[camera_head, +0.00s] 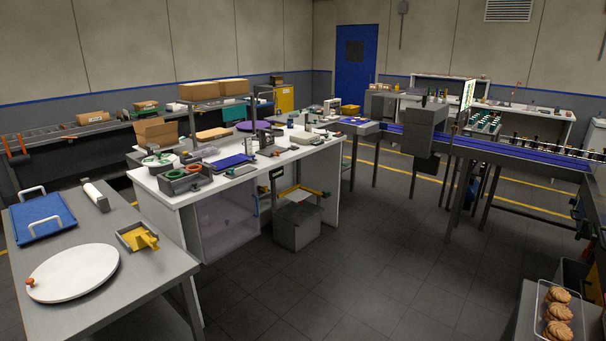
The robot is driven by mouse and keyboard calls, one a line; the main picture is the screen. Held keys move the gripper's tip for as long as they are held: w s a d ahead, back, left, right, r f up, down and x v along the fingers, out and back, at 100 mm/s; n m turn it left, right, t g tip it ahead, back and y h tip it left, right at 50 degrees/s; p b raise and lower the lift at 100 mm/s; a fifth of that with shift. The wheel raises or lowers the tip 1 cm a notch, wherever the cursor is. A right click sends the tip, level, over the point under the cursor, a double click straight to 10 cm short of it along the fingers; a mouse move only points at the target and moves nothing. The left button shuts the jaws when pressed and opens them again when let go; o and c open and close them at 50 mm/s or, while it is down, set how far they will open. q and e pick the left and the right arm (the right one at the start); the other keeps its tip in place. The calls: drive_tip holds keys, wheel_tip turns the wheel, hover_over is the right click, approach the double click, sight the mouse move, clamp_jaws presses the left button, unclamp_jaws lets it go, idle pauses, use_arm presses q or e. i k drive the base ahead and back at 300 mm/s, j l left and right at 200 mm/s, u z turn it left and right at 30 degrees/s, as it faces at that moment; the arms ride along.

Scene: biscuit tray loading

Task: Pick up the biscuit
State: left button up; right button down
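Three round brown biscuits sit in a row in a clear tray (541,300) at the bottom right corner: a far one (557,294), a middle one (558,312) and a near one (558,331), which is close to the bottom edge of the view. The tray rests on a grey surface (524,310) that is partly cut off by the frame. Neither my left gripper nor my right gripper shows in the head view.
A grey table (160,290) at lower left bears a white round board (75,273), a blue tray (40,217) and a yellow tool (140,239). A cluttered white workbench (180,200) stands behind. The dark tiled floor (340,270) is clear in the middle.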

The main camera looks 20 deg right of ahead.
sight(559, 294)
drive_tip(key=i+z, duration=0.15)
drive_tip(key=z, duration=0.25)
drive_tip(key=i+z, duration=0.2)
drive_tip(key=z, duration=0.25)
drive_tip(key=i+j+z, duration=0.15)
drive_tip(key=z, duration=0.25)
drive_tip(key=i+j+z, duration=0.15)
drive_tip(key=z, duration=0.3)
drive_tip(key=i+j+z, duration=0.1)
drive_tip(key=z, duration=0.3)
drive_tip(key=j+z, duration=0.4)
drive_tip(key=i+l, duration=0.05)
